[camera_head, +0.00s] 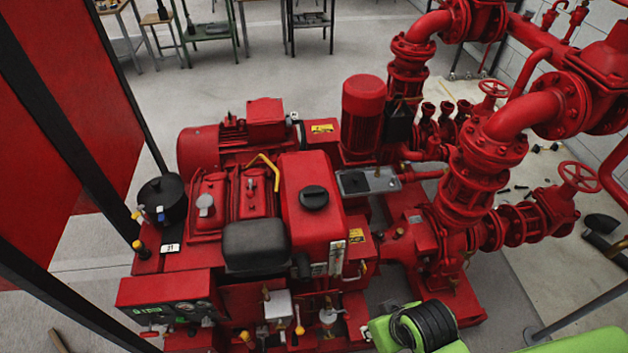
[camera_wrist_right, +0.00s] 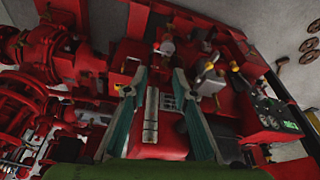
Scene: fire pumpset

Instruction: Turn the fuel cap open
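The fuel cap (camera_head: 314,197) is a round black cap with a raised grip bar, seated on top of the red box-shaped tank (camera_head: 303,168) on the pumpset. My right arm shows at the bottom right of the head view, below and to the right of the cap and apart from it; its fingers cannot be made out there. In the right wrist view my right gripper (camera_wrist_right: 160,75) has its two teal fingers spread, with nothing held between them. The cap cannot be clearly made out in that dim view. My left gripper is not in view.
A black cushion-like part (camera_head: 256,245) and a yellow handle (camera_head: 268,167) sit left of the tank. A red motor (camera_head: 362,115) and large pipes (camera_head: 497,140) rise behind and to the right. A control panel (camera_head: 170,305) stands front left. Open floor lies beyond.

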